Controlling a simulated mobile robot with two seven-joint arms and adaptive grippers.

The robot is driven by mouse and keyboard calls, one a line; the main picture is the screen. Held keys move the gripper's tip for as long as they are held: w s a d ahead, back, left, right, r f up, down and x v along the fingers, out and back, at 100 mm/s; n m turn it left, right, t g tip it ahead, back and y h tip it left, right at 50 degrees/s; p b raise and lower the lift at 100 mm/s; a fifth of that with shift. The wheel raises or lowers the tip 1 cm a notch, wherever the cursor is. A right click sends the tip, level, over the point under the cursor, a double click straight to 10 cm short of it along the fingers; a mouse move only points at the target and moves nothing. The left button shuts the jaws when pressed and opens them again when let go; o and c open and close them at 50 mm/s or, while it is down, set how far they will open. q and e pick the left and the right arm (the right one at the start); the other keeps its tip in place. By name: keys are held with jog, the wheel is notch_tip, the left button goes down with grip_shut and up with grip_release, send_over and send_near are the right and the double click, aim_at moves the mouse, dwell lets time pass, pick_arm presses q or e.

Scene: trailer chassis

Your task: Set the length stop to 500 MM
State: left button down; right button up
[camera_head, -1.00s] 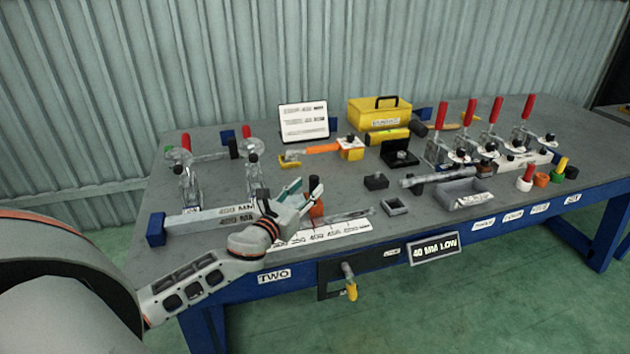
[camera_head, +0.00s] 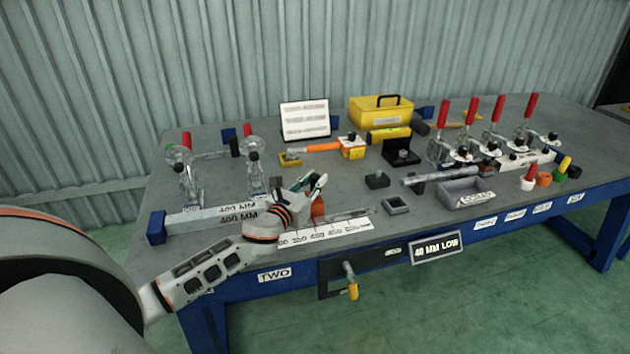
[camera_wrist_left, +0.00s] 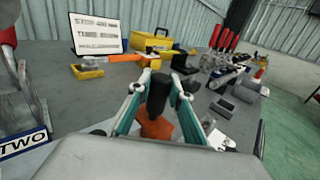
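The length stop (camera_head: 318,207) is an orange block on the bench-top rail, with an upright black knob (camera_wrist_left: 158,95) above its orange body (camera_wrist_left: 155,128) in the left wrist view. My left gripper (camera_head: 309,184) is at the stop, with its teal-lined fingers on both sides of the knob. In the head view the gripper hides the knob. Whether the fingers press on it or leave small gaps is unclear. A white scale strip (camera_head: 325,232) with black numbers runs along the rail; the mark at the stop is not readable. My right gripper is out of view.
A long grey tube (camera_head: 212,218) lies left of the stop, near upright clamps (camera_head: 188,180). A small open square holder (camera_head: 396,205), a grey tray (camera_head: 465,193) and red-handled clamps (camera_head: 497,110) stand to the right. A white instruction board (camera_head: 305,121) stands behind.

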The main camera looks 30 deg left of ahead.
pick_arm(q)
jog(key=w+d, duration=0.6)
jog(key=w, duration=0.1)
jog(key=shift+w+d+p, duration=0.2)
jog(key=shift+d+p, duration=0.05)
jog(key=shift+p, duration=0.2)
jog(key=shift+r, duration=0.1)
jog(key=c, duration=2)
grip_release()
jog(key=shift+o, duration=0.9)
jog(key=shift+w+d, duration=0.15)
jog(key=shift+w, duration=0.05)
jog(key=shift+s, duration=0.2)
jog(key=s, duration=1.1)
jog(key=shift+s+d, duration=0.35)
jog(key=shift+d, duration=0.05)
